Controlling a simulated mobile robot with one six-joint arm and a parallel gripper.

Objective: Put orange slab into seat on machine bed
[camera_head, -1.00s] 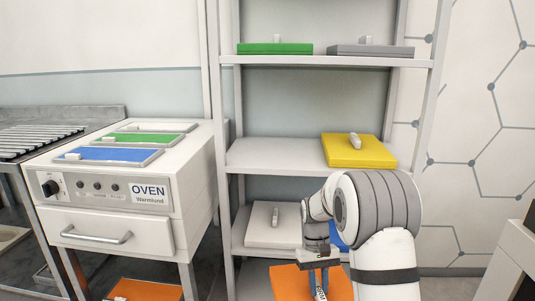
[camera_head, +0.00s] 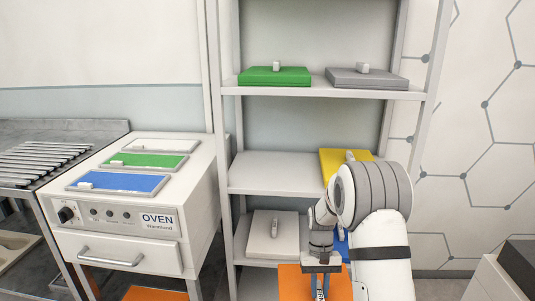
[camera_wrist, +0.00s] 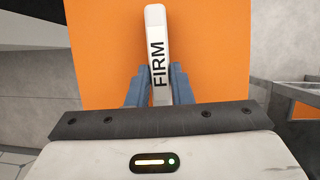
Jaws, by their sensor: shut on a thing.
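The orange slab (camera_head: 293,283) is low in the head view, in front of the lower part of the rack. In the wrist view the orange slab (camera_wrist: 100,45) fills the middle, with a white handle (camera_wrist: 156,40) marked FIRM. My gripper (camera_wrist: 156,88) has its blue fingers on both sides of that handle, shut on it. In the head view my gripper (camera_head: 320,283) is partly hidden by my wrist and cut by the bottom edge. I cannot tell whether the slab touches a surface. No machine bed with a seat can be made out.
The rack (camera_head: 270,176) holds green (camera_head: 274,76), grey (camera_head: 368,78), yellow (camera_head: 335,163) and white (camera_head: 273,235) slabs. The oven (camera_head: 128,225) stands left with slabs in trays on top. Another orange piece (camera_head: 155,293) shows below it. A light machine or cabinet (camera_head: 480,285) is at lower right.

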